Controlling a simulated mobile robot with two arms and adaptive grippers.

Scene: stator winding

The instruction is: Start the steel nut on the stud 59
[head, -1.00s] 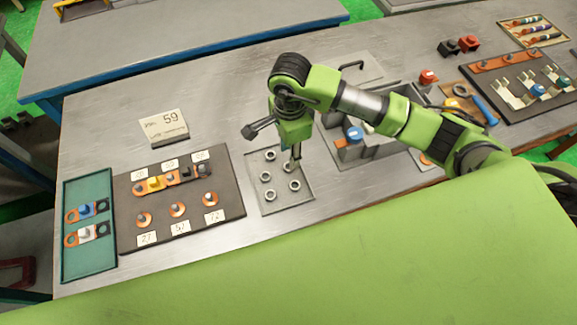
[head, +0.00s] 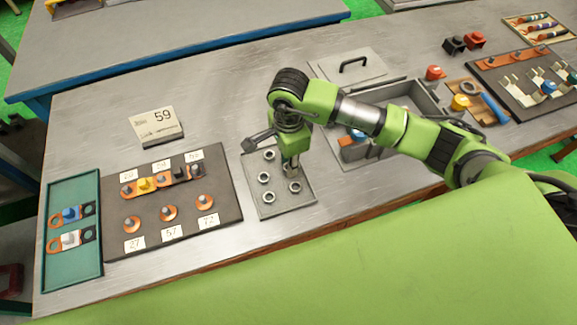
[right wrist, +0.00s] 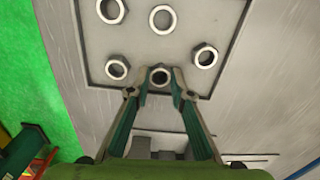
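The steel nuts stand in a flat grey tray (head: 279,181), several in all. My right gripper (head: 292,172) reaches down at the tray's right side. In the right wrist view the gripper (right wrist: 160,92) is open, its two fingers on either side of one steel nut (right wrist: 158,76); I cannot tell whether they touch it. The dark stud board (head: 226,180) lies left of the tray, with two rows of studs, orange lugs and number labels. The labels are too small to pick out stud 59 surely. A card (head: 153,124) behind it reads 59. My left gripper is out of view.
A teal tray (head: 73,269) with two lugs lies left of the board. A grey open bin (head: 425,98) and a lidded panel with a black handle (head: 353,64) stand right of the nut tray. Bare tabletop lies behind the card.

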